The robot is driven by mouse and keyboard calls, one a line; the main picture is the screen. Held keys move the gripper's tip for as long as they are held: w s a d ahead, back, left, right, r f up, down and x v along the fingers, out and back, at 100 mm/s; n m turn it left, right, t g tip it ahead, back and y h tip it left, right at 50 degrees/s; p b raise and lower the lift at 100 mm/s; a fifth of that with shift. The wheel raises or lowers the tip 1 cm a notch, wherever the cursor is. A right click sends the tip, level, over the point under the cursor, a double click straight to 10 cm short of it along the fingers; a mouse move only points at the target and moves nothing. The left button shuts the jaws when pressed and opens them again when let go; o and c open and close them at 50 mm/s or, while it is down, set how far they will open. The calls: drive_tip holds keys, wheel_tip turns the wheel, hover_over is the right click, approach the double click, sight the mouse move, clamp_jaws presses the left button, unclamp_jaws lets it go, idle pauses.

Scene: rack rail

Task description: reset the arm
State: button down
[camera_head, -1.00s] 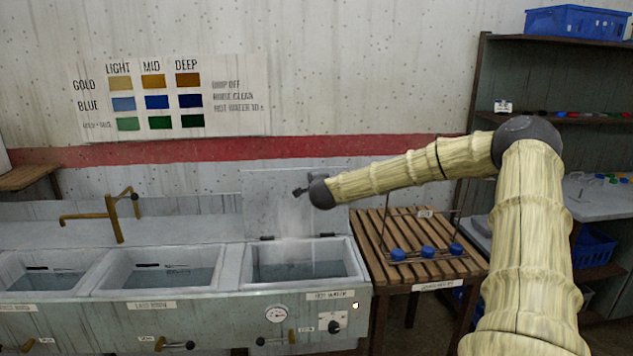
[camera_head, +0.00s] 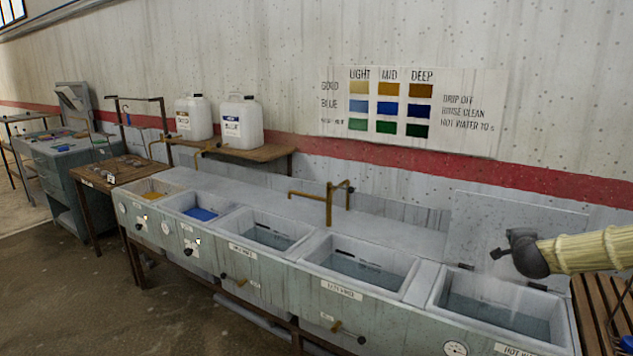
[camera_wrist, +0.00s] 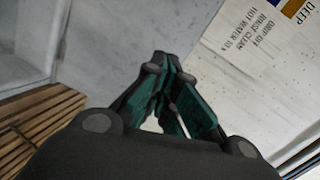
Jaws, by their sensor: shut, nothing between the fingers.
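My arm reaches in from the right edge in the head view. My gripper (camera_head: 503,246) is at its end, above the right end of the sink row, over the hot water basin (camera_head: 500,312) and in front of its raised grey lid (camera_head: 512,222). In the wrist view my gripper (camera_wrist: 158,72) has its dark fingers together and empty. The wrist view also shows a corner of the colour chart (camera_wrist: 262,45) and the slatted wooden rack top (camera_wrist: 40,122).
A row of basins runs left, with a brass tap (camera_head: 328,205) behind. Two white jugs (camera_head: 242,123) stand on a wall shelf (camera_head: 225,152). The slatted table (camera_head: 597,310) is right of the sinks. Open floor (camera_head: 90,310) lies at front left.

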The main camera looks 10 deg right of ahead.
drive_tip(key=s+a+f+n+g+y, duration=0.15)
drive_tip(key=s+a+f+n, duration=0.25)
drive_tip(key=a+f, duration=0.6)
drive_tip(key=s+a+f+n+g+y, duration=0.1)
drive_tip(key=s+a+f+n+y, duration=0.25)
drive_tip(key=a+f, duration=0.55)
drive_tip(key=s+a+f+n+g+y, duration=0.15)
drive_tip(key=s+a+f+n, duration=0.3)
drive_tip(key=a+f, duration=0.55)
drive_tip(key=s+a+f+n+g+y, duration=0.1)
drive_tip(key=s+a+f+n+g, duration=0.15)
drive_tip(key=s+a+f, duration=0.5)
drive_tip(key=s+a+f+n+g, duration=0.2)
drive_tip(key=s+a+f+n, duration=0.15)
drive_tip(key=s, duration=0.65)
drive_tip(key=s+a+f+n+g, duration=0.2)
drive_tip(key=s, duration=0.7)
drive_tip(key=s+a+f+n+g, duration=0.1)
drive_tip(key=s+a+f+g, duration=0.1)
drive_tip(key=s, duration=0.8)
drive_tip(key=shift+s+a+f+n+y, duration=0.3)
drive_tip(key=shift+a+f+n+y, duration=0.1)
drive_tip(key=shift+a+f, duration=0.3)
